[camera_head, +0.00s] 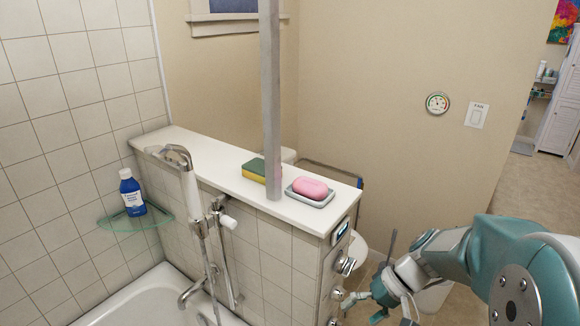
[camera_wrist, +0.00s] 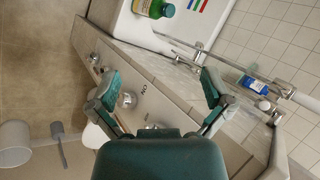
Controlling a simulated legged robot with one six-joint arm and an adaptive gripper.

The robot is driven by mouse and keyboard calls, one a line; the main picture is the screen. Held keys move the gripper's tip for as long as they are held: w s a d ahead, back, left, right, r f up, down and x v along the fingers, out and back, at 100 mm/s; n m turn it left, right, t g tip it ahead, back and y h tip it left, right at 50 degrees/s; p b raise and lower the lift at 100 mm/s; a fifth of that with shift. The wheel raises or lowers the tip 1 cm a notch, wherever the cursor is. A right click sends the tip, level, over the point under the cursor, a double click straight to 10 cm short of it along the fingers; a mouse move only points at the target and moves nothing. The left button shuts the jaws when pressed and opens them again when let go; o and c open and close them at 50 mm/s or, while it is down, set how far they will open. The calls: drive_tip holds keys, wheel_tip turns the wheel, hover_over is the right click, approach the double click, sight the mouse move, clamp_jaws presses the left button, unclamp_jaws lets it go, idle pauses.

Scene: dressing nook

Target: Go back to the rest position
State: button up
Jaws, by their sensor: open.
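My gripper (camera_head: 366,306) is at the lower right in the head view, in front of the end of the tiled half wall and near its metal knobs. In the wrist view my gripper (camera_wrist: 160,88) shows its two teal fingers spread wide apart. Nothing is between them; the wall end with its knobs lies behind the gap. My arm reaches in from the right edge of the head view.
A pink soap (camera_head: 310,187) on a dish and a sponge (camera_head: 259,170) sit on the white ledge (camera_head: 220,170), beside a grey post (camera_head: 271,100). A blue bottle (camera_head: 131,192) stands on a glass corner shelf (camera_head: 120,220). Open floor (camera_head: 535,185) shows at right.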

drive_tip(key=s+d+r+t+h, duration=0.1)
drive_tip(key=s+r+t+h, duration=0.5)
drive_tip(key=s+r, duration=0.5)
drive_tip(key=shift+s+d+r+t+h, duration=0.15)
drive_tip(key=shift+s+r+t+h, duration=0.15)
drive_tip(key=shift+s+h, duration=0.5)
